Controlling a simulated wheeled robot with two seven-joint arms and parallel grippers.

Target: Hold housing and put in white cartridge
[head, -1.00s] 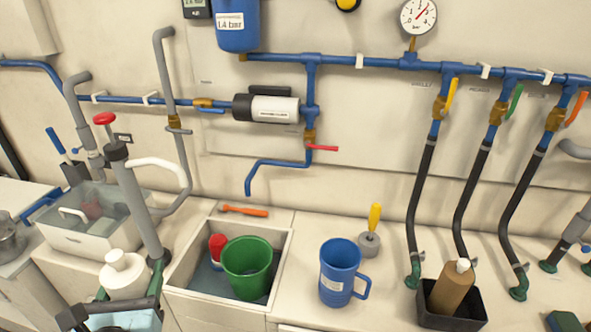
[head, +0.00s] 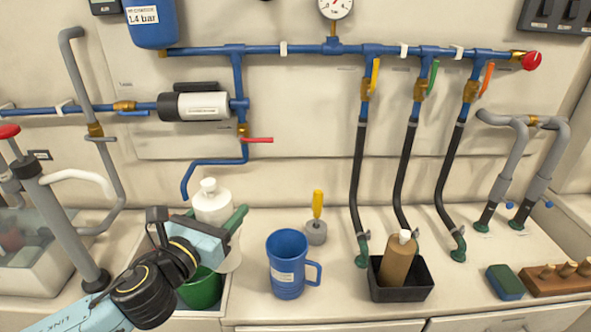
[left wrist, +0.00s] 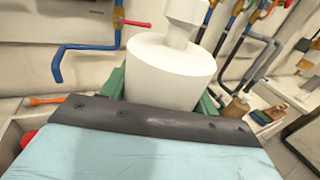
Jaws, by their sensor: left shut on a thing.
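The white cartridge (head: 212,203) is bottle-shaped, with a wide body and a narrower top. My left gripper (head: 218,222) has green fingers and is shut on it, holding it about upright above the sink. In the left wrist view the cartridge (left wrist: 170,72) stands between the green fingers (left wrist: 208,105); its lower part is hidden. A blue mug-shaped vessel (head: 288,268) with a handle and a label stands on the counter right of the gripper; I cannot tell whether it is the housing. My right gripper is not in view.
A green bucket (head: 203,290) is in the sink, partly behind my left arm. A yellow-handled tool (head: 317,220), a black tray (head: 398,290) with a brown bottle (head: 398,260), and a blue-green block (head: 505,282) stand on the counter. Blue pipes (head: 300,50) and hoses run along the wall.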

